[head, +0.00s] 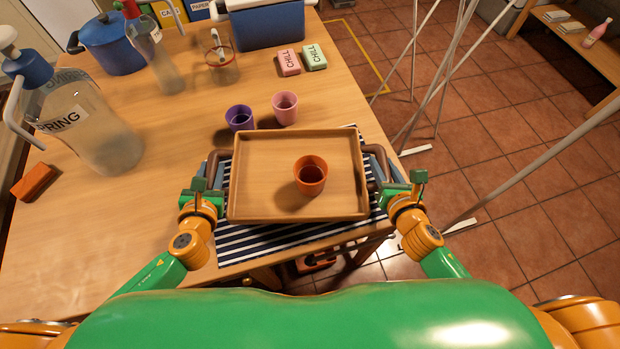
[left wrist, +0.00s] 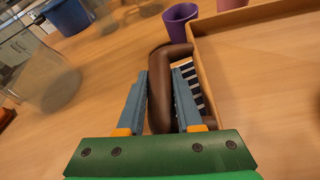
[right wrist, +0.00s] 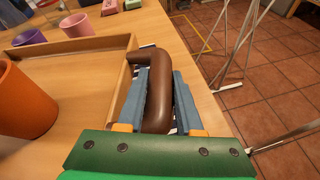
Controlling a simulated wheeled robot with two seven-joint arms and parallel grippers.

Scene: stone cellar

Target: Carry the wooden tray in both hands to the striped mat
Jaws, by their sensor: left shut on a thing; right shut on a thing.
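The wooden tray (head: 262,150) is over the striped mat (head: 262,241) at the table's front edge; dark blue and white stripes show in front of it and at its sides. Whether the tray touches the mat I cannot tell. An orange cup (head: 310,176) with dark contents stands upright in the tray, right of its middle. My left gripper (head: 216,172) is shut on the tray's brown left handle (left wrist: 160,92). My right gripper (head: 382,168) is shut on the brown right handle (right wrist: 158,95). The middle of the mat is hidden under the tray.
A purple cup (head: 239,119) and a pink cup (head: 285,108) stand just behind the tray. Pink (head: 289,62) and green (head: 314,57) blocks lie further back. A large bottle (head: 90,130) and an orange block (head: 34,182) are at left. Thin white poles (head: 460,70) stand right of the table.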

